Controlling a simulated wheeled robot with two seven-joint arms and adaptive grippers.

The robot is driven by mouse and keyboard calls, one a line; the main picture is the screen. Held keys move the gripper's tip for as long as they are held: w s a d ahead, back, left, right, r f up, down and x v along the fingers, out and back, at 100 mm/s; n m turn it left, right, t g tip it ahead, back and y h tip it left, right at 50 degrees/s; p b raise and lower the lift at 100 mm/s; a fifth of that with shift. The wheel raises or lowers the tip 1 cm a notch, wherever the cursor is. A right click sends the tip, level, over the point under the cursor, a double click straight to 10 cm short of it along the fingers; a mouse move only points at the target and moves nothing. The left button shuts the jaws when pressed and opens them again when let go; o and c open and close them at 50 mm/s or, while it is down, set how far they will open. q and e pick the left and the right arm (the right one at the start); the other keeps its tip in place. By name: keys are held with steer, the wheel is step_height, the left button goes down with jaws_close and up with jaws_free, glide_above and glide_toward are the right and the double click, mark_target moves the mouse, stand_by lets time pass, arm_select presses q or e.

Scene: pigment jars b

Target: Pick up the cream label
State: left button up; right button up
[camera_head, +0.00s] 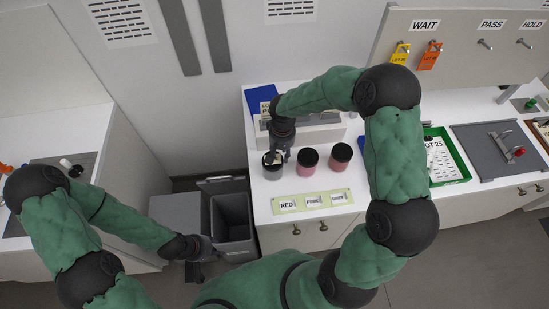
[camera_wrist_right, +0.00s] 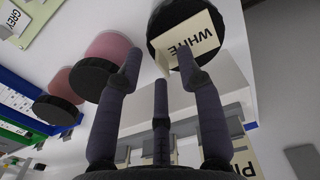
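A cream label (camera_wrist_right: 195,38) reading WHITE is folded like a tent and rests on the black lid of a jar (camera_wrist_right: 158,50). In the head view the label (camera_head: 277,157) is a small pale patch on the leftmost jar (camera_head: 271,172), partly hidden by my gripper. My right gripper (camera_head: 279,154) is just above that lid. In the wrist view its fingers (camera_wrist_right: 160,62) are spread; one fingertip overlaps the label's lower edge, and I cannot tell if it touches. My left gripper (camera_head: 203,251) is low at the left, by the bins, its fingers unclear.
Two pink jars with black lids (camera_head: 308,159) (camera_head: 341,158) stand right of the label's jar. A pale green strip (camera_head: 311,203) with several name labels lies in front. A grey rack (camera_head: 318,131) stands close behind. A green tray (camera_head: 451,160) is further right. Open counter lies between jars and strip.

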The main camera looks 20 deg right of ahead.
jaws_close()
steer(key=shift+r, duration=0.1)
stand_by(0.3)
